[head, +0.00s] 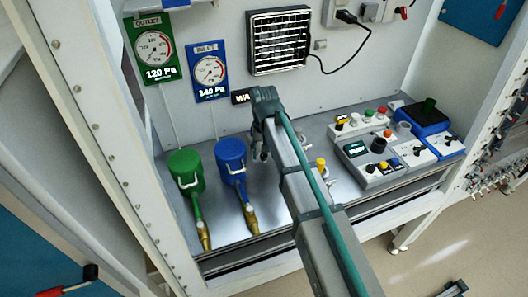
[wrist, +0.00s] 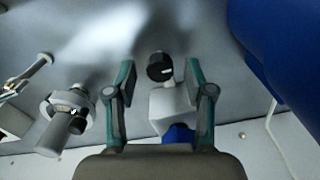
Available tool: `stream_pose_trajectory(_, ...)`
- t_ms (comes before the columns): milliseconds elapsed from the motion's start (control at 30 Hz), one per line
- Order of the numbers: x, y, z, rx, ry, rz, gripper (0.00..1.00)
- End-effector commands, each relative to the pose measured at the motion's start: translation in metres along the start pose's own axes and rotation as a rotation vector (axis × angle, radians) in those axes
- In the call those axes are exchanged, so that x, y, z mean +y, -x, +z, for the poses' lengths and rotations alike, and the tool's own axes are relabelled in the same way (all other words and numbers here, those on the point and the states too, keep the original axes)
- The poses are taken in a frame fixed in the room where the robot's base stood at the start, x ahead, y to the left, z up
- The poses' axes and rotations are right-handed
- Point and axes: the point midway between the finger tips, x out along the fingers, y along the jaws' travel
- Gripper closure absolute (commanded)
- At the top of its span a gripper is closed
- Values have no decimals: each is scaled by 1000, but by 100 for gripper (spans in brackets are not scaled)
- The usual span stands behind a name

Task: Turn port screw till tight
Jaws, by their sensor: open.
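In the wrist view, a black round knob with a small white mark (wrist: 160,66) stands on a pale grey block (wrist: 172,105), with a blue part at its lower end. It looks like the port screw, but no label shows. My gripper (wrist: 160,72) is open, with one finger on each side of the knob. Gaps show on both sides, wider on the left. In the head view my gripper (head: 262,152) is over the metal bench, right of the blue canister (head: 231,165). My arm hides the knob there.
In the wrist view, a grey fitting with a dark knob (wrist: 66,118) stands left of my gripper, and the blue canister (wrist: 285,45) is close on the right. In the head view, a green canister (head: 186,172) stands left, and a control panel (head: 372,162) sits right.

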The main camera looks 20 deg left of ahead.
Motion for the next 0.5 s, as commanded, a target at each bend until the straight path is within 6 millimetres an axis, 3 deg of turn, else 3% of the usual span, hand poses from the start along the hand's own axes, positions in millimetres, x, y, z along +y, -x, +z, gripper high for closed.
stream_pose_trajectory(267, 0, 23, -1, 2, 0, 0, 47)
stream_pose_trajectory(500, 0, 69, -1, 3, 0, 0, 47)
